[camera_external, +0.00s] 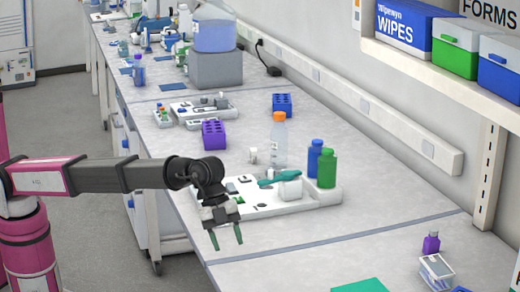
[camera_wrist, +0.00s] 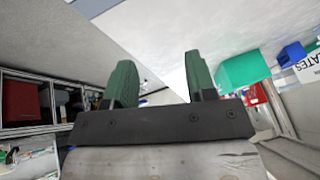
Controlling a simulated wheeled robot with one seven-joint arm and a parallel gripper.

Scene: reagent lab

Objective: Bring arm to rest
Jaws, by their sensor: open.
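My gripper (camera_external: 226,238) hangs at the end of my arm near the front edge of the lab bench (camera_external: 320,235), with its two green fingers apart and nothing between them. In the wrist view my gripper (camera_wrist: 160,85) shows two green fingers spread wide with an empty gap. My arm reaches in from the left, roughly level, with the wrist bent down. A white tray (camera_external: 265,208) lies just behind and right of the gripper. My wrist hides part of the tray's left end.
A purple rack (camera_external: 214,135) is farther back. A teal pad (camera_external: 360,286) lies at the front. Floor (camera_external: 85,125) left of the bench is clear.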

